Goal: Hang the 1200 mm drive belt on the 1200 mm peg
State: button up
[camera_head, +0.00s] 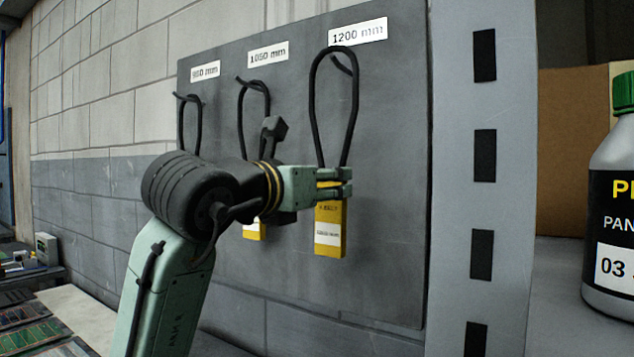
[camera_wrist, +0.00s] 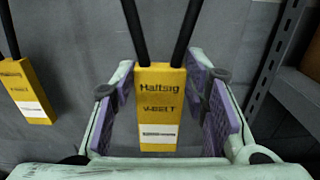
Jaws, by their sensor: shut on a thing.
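The 1200 mm drive belt is a black loop (camera_head: 314,110) with a yellow card sleeve (camera_head: 329,232) at its lower end. My gripper (camera_head: 345,183) is shut on the upper part of that sleeve. In the wrist view the sleeve (camera_wrist: 160,110) reads "V-BELT" and stands upright between the purple finger pads. The loop rises in front of the grey board, its top just below the 1200 mm label (camera_head: 358,32). The dark 1200 mm peg (camera_head: 343,66) shows inside the top of the loop. I cannot tell whether the loop rests on it.
Two other belts hang to the left, under the 1050 mm label (camera_head: 268,54) and the leftmost label (camera_head: 205,71). A neighbouring yellow sleeve (camera_wrist: 27,90) is close by in the wrist view. A slotted grey post (camera_head: 484,190) and a bottle (camera_head: 611,215) stand to the right.

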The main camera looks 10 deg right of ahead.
jog(key=shift+f+x, duration=0.2)
jog(key=shift+x, duration=0.7)
jog(key=shift+f+x, duration=0.2)
jog(key=shift+x, duration=0.7)
jog(key=shift+f+x, duration=0.15)
jog(key=shift+x, duration=0.75)
jog(key=o, duration=1.4)
jog(key=shift+o, duration=0.2)
jog(key=shift+a, duration=0.1)
